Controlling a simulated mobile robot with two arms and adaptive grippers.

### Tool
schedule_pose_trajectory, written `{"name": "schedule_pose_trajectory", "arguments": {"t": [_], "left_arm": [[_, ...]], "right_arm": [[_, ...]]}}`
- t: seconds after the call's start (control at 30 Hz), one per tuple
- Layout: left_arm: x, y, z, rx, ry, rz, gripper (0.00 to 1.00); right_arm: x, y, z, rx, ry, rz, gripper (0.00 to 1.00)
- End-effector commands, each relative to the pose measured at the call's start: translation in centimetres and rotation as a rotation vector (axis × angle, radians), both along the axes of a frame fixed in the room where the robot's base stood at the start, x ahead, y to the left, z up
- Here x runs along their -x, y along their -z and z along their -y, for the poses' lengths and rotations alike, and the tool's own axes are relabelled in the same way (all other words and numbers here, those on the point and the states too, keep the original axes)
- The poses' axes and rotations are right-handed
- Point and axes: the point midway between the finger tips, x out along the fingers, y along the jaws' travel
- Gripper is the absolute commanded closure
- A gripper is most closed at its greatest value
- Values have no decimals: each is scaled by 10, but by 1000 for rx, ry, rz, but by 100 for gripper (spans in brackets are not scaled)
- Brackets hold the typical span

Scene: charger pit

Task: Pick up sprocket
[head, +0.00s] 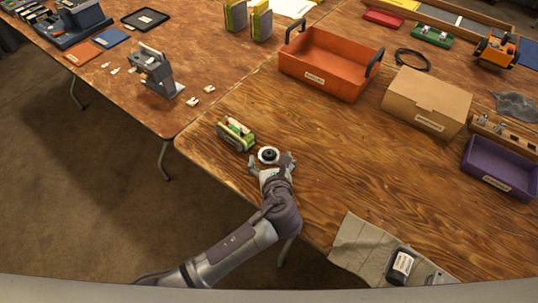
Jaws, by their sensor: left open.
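The sprocket appears to be the small round piece (269,155) with a dark centre and pale rim, lying on the wooden table near its left edge. My left gripper (272,162) is open, with its fingers at the near side and right of the round piece. I cannot tell whether they touch it. My right gripper is not in view.
A green and yellow block-like object (236,134) stands close by, up and left of the gripper. An orange tray (322,75) and a cardboard box (425,103) stand farther back. A cloth (365,245) lies at the near edge. The table right of the gripper is clear.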

Motion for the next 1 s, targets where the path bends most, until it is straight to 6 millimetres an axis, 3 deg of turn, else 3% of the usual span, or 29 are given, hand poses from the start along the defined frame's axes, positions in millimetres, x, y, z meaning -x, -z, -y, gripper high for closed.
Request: {"name": "schedule_pose_trajectory", "arguments": {"t": [0.1, 0.37, 0.77, 1.0], "left_arm": [[-10, 4, -2, 0, -1, 1, 11], [-12, 5, -2, 1, 0, 0, 11], [-12, 5, -2, 1, 0, -1, 77], [-12, 4, -2, 1, 0, 0, 78]], "right_arm": [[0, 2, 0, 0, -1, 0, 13], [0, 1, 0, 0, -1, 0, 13], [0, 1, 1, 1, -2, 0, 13], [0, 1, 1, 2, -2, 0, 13]]}}
